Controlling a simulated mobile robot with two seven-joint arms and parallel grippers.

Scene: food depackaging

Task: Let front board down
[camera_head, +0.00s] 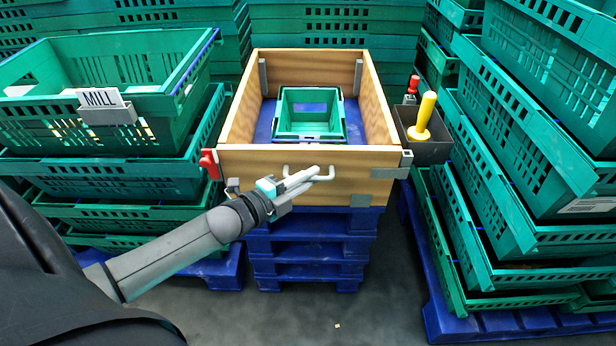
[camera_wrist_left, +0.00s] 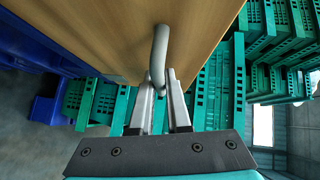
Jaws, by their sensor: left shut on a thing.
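The front board (camera_head: 345,185) is the wooden front wall of a wooden box on blue pallets, and it stands upright. A grey bar handle (camera_head: 318,178) is on its face. My left gripper (camera_head: 312,175) is at this handle, shut on it. In the left wrist view the handle (camera_wrist_left: 160,48) runs down between the fingers (camera_wrist_left: 160,85), with the board's wood (camera_wrist_left: 100,30) behind it. A red latch (camera_head: 209,163) is at the board's left top corner and a grey metal bracket (camera_head: 392,172) at its right. My right gripper is not in view.
A small green crate (camera_head: 309,136) stands inside the box. A dark holder (camera_head: 428,150) with a yellow-handled tool (camera_head: 424,112) hangs at the box's right side. Stacked green crates (camera_head: 130,165) flank both sides.

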